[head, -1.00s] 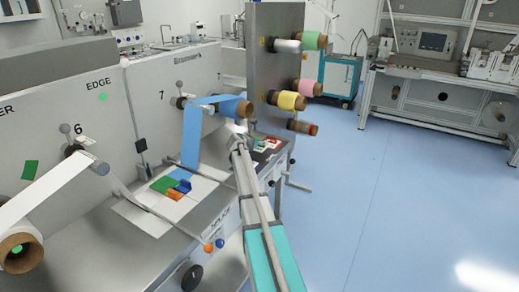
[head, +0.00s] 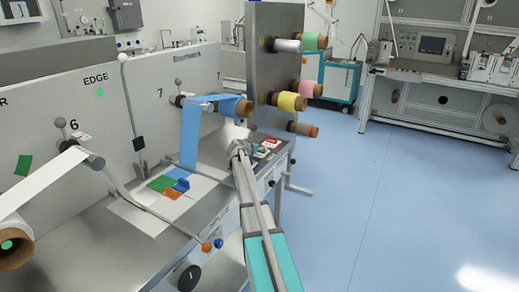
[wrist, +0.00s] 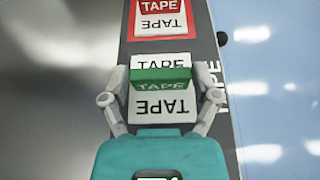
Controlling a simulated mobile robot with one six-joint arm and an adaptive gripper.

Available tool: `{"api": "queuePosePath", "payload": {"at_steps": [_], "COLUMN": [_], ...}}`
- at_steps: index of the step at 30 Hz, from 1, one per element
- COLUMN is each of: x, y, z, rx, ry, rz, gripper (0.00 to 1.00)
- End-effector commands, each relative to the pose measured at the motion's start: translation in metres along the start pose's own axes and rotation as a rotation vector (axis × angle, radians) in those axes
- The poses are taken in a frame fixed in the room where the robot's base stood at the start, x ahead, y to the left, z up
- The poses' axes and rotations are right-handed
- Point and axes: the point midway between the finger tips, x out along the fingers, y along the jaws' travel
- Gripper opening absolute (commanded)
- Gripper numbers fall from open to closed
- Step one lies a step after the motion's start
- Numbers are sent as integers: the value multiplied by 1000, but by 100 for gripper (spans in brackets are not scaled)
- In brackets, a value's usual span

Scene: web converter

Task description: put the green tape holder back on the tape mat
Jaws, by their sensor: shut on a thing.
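The green tape holder (wrist: 160,76) is between the two fingers of my gripper (wrist: 161,100) in the wrist view. My gripper is shut on it. White faces marked TAPE show above and below the green part. The dark tape mat (wrist: 195,48) lies beneath and behind it; I cannot tell whether the holder touches the mat. A red tape holder (wrist: 160,8) lies farther up the mat, at the picture's top. In the head view my gripper (head: 240,147) is at the near left of the mat, and the arm partly hides that area.
Polished metal (wrist: 60,90) lies left of the mat, and blue floor (wrist: 275,90) is beyond its right edge. A white sheet (head: 135,214) with green, blue and orange pieces lies left of my arm. Several coloured rolls (head: 292,102) stick out from the upright panel behind.

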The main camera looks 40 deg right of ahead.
Motion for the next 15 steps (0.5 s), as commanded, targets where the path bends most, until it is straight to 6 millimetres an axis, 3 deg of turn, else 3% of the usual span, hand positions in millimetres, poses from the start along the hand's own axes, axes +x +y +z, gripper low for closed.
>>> {"api": "queuePosePath", "payload": {"at_steps": [8,9,12,15], "x": [1,1,1,1], "y": [0,0,0,0], "z": [-4,-3,-3,-3], "rx": [0,0,0,0], "ry": [0,0,0,0], "rz": [0,0,0,0], "gripper": [28,82,100,100]}}
